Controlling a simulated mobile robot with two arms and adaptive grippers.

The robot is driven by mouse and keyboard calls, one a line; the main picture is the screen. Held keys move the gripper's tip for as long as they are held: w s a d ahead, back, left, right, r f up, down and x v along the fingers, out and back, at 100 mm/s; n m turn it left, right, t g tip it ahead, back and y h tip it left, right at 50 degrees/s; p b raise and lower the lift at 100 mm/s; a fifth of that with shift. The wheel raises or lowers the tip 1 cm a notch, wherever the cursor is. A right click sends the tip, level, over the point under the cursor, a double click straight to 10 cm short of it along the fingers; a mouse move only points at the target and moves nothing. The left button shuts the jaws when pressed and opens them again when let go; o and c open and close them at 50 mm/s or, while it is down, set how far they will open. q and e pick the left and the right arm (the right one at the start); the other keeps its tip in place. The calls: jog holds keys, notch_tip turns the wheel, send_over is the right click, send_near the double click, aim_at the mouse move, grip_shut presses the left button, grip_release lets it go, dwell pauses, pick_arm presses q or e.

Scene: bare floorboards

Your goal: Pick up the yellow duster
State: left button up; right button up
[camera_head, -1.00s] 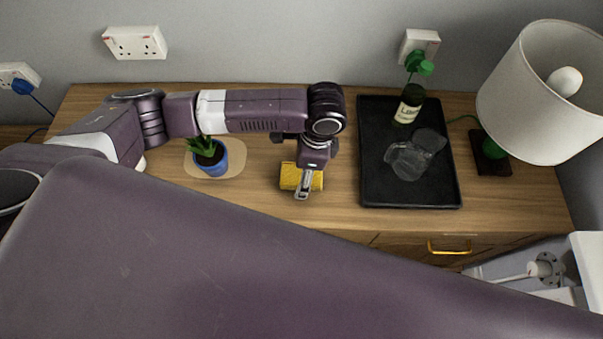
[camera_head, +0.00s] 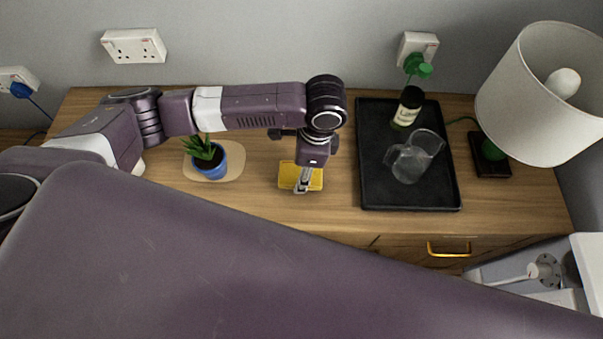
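The yellow duster (camera_head: 287,177) lies near the middle of the wooden cabinet top. My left gripper (camera_head: 301,188) points down over it, with the fingers in front of the duster's middle. The fingers are seen nearly edge-on and look close together. I cannot tell whether they are shut or grip the duster. The wrist and fingers hide part of the duster. My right gripper is not in view.
A blue-potted plant (camera_head: 210,160) on a mat stands left of the duster, under my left arm. A black tray (camera_head: 385,192) at right holds a bottle (camera_head: 406,110) and a glass jug (camera_head: 412,158). A lamp (camera_head: 540,95) stands far right. A drawer handle (camera_head: 448,249) is in front.

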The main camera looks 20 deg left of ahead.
pick_arm(q)
notch_tip(320, 180, up, 18)
dwell(0.4)
jog(key=o, duration=0.4)
jog(key=c, duration=0.3)
